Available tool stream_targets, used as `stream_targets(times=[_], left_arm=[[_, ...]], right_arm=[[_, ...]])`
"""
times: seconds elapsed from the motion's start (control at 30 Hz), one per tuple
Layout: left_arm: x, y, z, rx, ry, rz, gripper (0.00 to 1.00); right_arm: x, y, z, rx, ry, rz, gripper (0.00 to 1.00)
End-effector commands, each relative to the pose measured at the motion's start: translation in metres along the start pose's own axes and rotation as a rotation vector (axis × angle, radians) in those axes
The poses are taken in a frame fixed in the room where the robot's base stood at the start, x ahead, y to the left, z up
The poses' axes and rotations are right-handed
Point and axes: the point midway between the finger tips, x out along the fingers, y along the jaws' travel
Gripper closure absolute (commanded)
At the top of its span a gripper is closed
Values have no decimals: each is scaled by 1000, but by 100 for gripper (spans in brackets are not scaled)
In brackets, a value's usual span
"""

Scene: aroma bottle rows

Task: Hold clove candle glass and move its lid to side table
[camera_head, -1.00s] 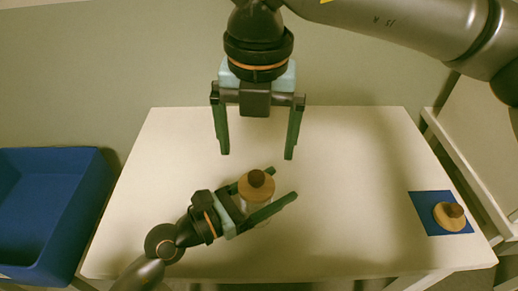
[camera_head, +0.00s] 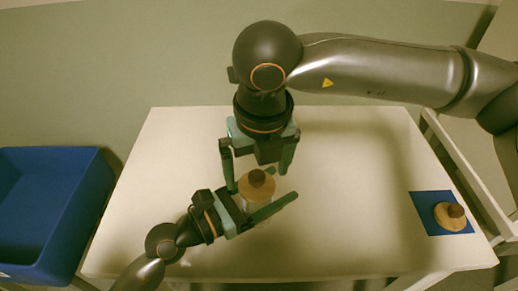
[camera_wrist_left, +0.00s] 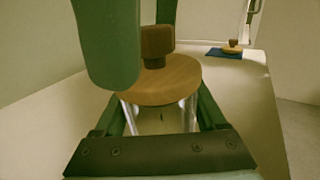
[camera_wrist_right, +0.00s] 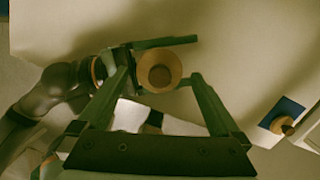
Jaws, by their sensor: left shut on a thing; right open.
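A clear candle glass (camera_head: 249,205) stands on the white table (camera_head: 345,220), topped by a round wooden lid (camera_head: 254,189) with a dark knob. My left gripper (camera_head: 283,183) is shut around the glass from the left. In the left wrist view the lid (camera_wrist_left: 165,82) sits on the glass (camera_wrist_left: 158,117). My right gripper (camera_head: 257,181) is open and points down, its fingers on either side of the lid. The right wrist view shows the lid (camera_wrist_right: 150,62) between the fingertips; contact cannot be told.
A second wooden lid-like piece with a dark knob (camera_head: 450,217) rests on a blue mat (camera_head: 425,215) at the table's right end. A blue bin (camera_head: 45,215) stands at the left. A white framed piece of furniture (camera_head: 460,155) is at the right. The table's middle right is clear.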

Motion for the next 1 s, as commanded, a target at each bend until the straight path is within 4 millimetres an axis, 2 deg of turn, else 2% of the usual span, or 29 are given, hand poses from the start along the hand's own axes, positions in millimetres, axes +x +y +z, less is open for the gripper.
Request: stream_targets(times=[0.2,0.5,1.0], left_arm=[[0,0,0,0,0,0,100],[0,0,0,0,0,0,100],[0,0,0,0,0,0,100]], right_arm=[[18,0,0,0,1,0,0],[20,0,0,0,0,0,0],[20,0,0,1,0,-1,55]])
